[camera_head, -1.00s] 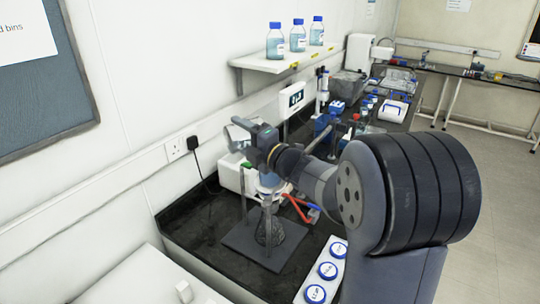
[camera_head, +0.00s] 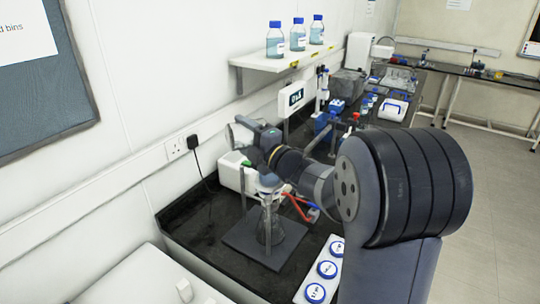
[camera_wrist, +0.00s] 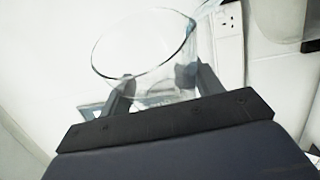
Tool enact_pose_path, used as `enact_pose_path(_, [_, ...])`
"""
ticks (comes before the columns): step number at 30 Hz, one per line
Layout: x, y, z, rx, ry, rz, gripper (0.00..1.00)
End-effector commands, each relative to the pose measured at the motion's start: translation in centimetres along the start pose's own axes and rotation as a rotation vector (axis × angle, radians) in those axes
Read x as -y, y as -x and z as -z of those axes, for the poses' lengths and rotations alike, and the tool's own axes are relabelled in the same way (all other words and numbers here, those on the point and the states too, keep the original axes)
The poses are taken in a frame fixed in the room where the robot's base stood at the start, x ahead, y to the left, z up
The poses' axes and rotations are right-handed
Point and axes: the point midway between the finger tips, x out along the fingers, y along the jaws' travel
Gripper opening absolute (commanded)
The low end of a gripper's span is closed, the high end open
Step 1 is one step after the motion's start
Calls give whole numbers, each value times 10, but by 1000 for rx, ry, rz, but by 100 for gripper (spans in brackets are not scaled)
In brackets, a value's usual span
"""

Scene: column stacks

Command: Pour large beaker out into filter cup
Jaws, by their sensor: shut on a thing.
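My gripper (camera_head: 262,143) is shut on the large beaker (camera_head: 239,132), a clear glass vessel held tilted above the black bench. In the wrist view the beaker (camera_wrist: 145,52) sits between my two fingers (camera_wrist: 158,90), with its wide rim in sight. I see no clear liquid level in it; a faint bluish tint shows near its base. The filter cup (camera_head: 270,182) is whitish and stands below my gripper, on top of a clear conical flask (camera_head: 271,230). My gripper partly hides the cup, and whether liquid is flowing cannot be told.
The flask stands on a dark base plate (camera_head: 246,247) with upright metal rods. Red tubing (camera_head: 298,206) lies to its right. A shelf (camera_head: 280,62) with several bottles hangs on the wall behind.

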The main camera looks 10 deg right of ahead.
Motion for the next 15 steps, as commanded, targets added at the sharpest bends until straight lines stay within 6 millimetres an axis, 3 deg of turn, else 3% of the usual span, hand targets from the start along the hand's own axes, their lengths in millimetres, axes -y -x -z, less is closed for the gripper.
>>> enact_pose_path(15, [6,2,-5,15,-109,-39,35])
